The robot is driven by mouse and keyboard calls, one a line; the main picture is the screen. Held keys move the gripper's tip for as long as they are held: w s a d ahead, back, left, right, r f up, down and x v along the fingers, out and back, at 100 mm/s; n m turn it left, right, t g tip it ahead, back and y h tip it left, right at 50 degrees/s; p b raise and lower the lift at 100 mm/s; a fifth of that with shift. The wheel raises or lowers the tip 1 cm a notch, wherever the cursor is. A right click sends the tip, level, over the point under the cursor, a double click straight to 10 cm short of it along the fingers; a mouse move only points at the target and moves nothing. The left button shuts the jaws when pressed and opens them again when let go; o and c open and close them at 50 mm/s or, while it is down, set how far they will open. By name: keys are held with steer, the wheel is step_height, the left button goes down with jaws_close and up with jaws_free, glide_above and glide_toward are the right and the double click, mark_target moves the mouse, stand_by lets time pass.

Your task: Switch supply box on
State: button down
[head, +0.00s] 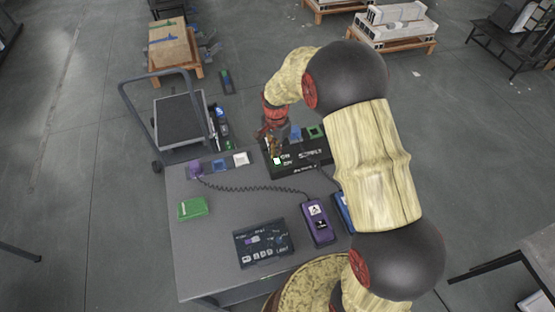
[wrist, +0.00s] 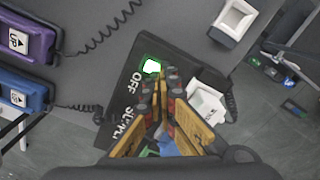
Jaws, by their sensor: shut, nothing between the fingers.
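The supply box (head: 300,164) is a flat black case with white lettering at the table's back edge. In the head view my gripper (head: 274,148) points down at the box's left end. The fingers hide part of the box.
Purple (head: 319,222) and blue (head: 344,208) handsets with coiled cords lie on the grey table (head: 215,255). A green block (head: 194,208) and a dark labelled panel (head: 263,243) also lie there. A white socket (head: 241,158) stands at the back edge. A cart (head: 182,120) stands behind.

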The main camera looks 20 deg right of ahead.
mark_target(276, 160)
steer(key=shift+r+p, duration=1.4)
steer(key=shift+r, duration=1.05)
steer(key=shift+s+f+n, duration=0.1)
steer(key=shift+s+n, duration=0.05)
steer(key=shift+n, duration=0.65)
steer(key=s, duration=0.1)
steer(key=s+n, duration=0.1)
steer(key=s+n+g, duration=0.1)
steer(key=s, duration=0.1)
steer(key=shift+f, duration=0.4)
steer(key=s+r+n+t+b, duration=0.5)
steer(key=s+r+n, duration=0.3)
steer(key=s+r, duration=1.6)
steer(key=shift+r+t+b, duration=0.15)
steer(key=shift+t+b, duration=0.2)
steer(key=shift+t, duration=0.45)
